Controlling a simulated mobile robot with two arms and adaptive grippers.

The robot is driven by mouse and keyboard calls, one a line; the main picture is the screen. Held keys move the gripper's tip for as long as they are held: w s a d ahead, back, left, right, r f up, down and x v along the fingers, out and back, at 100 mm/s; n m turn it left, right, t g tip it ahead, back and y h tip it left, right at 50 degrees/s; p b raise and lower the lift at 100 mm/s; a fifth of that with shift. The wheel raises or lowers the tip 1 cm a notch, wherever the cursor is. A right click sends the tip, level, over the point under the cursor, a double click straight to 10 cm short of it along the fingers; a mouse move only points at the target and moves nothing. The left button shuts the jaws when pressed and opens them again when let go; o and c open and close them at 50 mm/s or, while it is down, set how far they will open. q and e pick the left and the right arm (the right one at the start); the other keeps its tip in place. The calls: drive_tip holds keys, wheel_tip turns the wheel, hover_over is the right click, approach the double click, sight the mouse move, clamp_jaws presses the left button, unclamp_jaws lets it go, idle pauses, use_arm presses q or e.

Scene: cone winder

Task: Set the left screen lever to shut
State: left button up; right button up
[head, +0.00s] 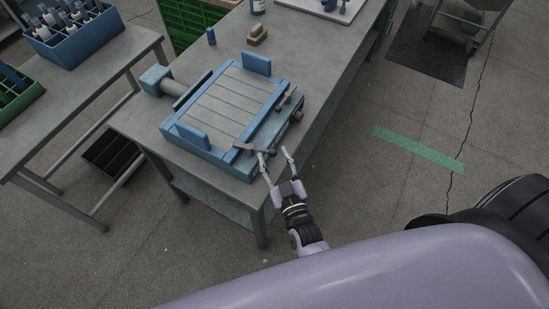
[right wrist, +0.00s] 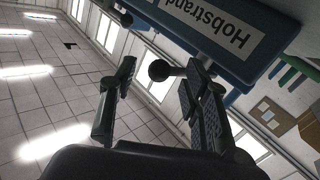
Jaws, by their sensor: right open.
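A blue flat machine (head: 228,105) with a slatted grey top lies on the workbench. My right gripper (head: 274,153) is open just off the machine's front side, with one fingertip close to this lever. In the right wrist view, a dark round knob (right wrist: 158,70) on a short rod shows between the two open fingers; whether they touch it I cannot tell. More dark knobs (head: 298,115) sit farther right along the same side. My left gripper is not in view.
The grey workbench (head: 330,60) runs away to the upper right. A blue bottle (head: 211,36) and tan blocks (head: 258,33) stand behind the machine. A second table at the left holds a blue crate (head: 70,50). The floor at the right is mostly open.

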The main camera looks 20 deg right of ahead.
drive_tip(key=s, duration=1.2)
drive_tip(key=shift+a, duration=0.1)
